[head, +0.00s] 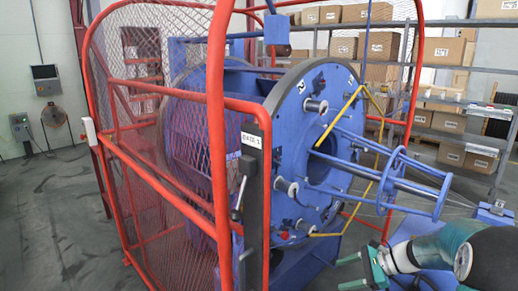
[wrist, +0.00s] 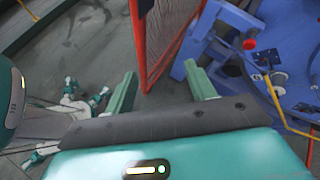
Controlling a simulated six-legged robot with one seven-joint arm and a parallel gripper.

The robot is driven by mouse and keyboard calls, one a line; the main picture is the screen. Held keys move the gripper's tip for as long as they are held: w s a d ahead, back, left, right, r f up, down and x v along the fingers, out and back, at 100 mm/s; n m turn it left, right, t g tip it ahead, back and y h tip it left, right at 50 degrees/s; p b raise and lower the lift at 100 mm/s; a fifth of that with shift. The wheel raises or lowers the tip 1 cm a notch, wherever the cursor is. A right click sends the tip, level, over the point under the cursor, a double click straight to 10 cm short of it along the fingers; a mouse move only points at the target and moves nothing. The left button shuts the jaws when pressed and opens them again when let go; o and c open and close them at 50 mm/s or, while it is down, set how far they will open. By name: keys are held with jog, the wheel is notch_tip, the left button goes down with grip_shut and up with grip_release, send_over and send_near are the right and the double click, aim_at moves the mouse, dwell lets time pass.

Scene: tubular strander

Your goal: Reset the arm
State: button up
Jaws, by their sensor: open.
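My gripper (head: 358,272) shows at the lower right of the head view, in front of the blue strander. In the wrist view my gripper (wrist: 162,88) has its two green fingers spread wide apart with nothing between them. My teal and black arm reaches in from the right edge of the head view. The gripper is apart from the red guard cage (head: 217,150) and from the round blue strander plate (head: 310,140). In the wrist view the red cage edge (wrist: 150,50) shows beyond the fingers.
Blue rods and a ring (head: 415,180) stick out of the plate near my arm. A yellow bent bar (head: 368,180) crosses the plate. Shelves with cardboard boxes (head: 445,50) stand behind. Grey floor (head: 60,220) is clear at the left.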

jog(key=s+a+r+n+g+h, duration=0.1)
jog(key=s+a+r+n+h, duration=0.25)
jog(key=s+r, duration=0.2)
jog(key=s+a+r+n+g+h, duration=0.1)
jog(key=s+a+r+n+h, duration=0.1)
jog(key=s+a+r+n, duration=0.4)
jog(key=s+r+n+t+h, duration=0.2)
jog(key=s+n+t+h, duration=0.2)
jog(key=s+n, duration=0.4)
jog(key=s+h, duration=0.1)
jog(key=s, duration=0.6)
jog(key=shift+d, duration=0.25)
jog(key=shift+w, duration=0.1)
dwell(1.3)
